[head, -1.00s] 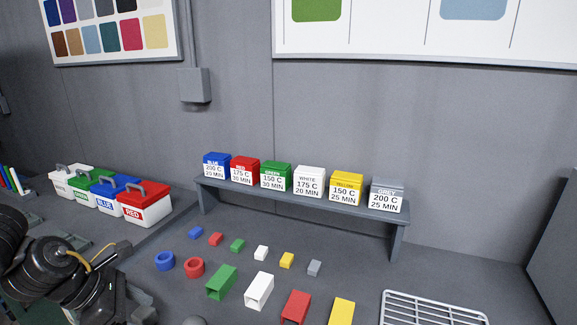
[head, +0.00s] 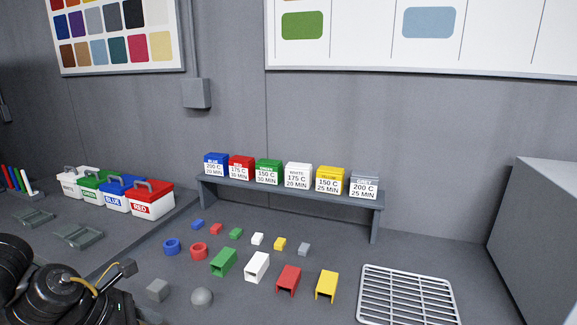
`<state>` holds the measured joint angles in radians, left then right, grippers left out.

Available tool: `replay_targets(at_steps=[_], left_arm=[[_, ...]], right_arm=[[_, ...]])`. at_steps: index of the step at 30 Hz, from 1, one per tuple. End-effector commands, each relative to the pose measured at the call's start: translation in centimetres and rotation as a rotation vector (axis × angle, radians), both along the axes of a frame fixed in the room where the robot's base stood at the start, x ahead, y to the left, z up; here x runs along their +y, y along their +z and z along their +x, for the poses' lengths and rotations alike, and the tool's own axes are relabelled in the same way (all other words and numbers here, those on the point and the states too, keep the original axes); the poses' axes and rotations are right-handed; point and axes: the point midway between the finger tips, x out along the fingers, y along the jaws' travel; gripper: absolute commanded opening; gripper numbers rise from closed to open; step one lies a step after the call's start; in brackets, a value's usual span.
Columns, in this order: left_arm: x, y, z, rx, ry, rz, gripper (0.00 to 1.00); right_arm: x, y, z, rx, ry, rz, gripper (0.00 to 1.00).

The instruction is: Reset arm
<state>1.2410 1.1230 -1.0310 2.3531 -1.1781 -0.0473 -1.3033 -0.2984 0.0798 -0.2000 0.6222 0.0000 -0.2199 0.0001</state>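My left arm comes in at the bottom left of the head view. Its gripper (head: 112,308) is at the bottom edge, and its fingertips are cut off or hidden, so I cannot see whether it is open or holds anything. A grey cube (head: 158,290) and a grey ball (head: 202,297) lie on the table just right of it, apart from it. My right arm and gripper are not in view.
A shelf (head: 290,196) bears several labelled colour boxes. Lidded tubs, including a red one (head: 148,199), stand left. Small blocks, rings and open tubes, including a green tube (head: 223,262), lie mid-table. A white wire rack (head: 408,294) lies right, near a grey cabinet (head: 550,240).

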Motion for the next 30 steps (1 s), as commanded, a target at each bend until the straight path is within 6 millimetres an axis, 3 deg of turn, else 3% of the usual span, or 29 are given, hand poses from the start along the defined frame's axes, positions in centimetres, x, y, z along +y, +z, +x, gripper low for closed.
replay_targets(at_steps=[11, 15, 18, 23, 26, 30], left_arm=[[-9.0, -1.9, 0.6, 0.079, 0.210, -0.346, 0.70], [-13.2, -2.3, 0.6, 0.201, 0.426, -0.613, 0.70], [-15.0, -2.6, 0.8, 0.341, 0.663, -0.841, 0.70], [-14.3, -5.0, 1.0, 0.610, 1.141, -1.171, 0.70], [-12.0, -8.2, 0.1, 0.787, 1.504, -1.343, 0.70], [-7.6, -14.2, -3.5, 0.985, 2.059, -1.507, 0.70]], right_arm=[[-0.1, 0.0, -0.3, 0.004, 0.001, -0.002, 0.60], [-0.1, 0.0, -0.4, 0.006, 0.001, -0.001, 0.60], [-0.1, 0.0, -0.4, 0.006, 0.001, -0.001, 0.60], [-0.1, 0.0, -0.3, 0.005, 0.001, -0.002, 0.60], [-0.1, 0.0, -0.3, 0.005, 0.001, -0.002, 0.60], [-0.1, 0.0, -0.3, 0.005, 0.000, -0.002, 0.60]])
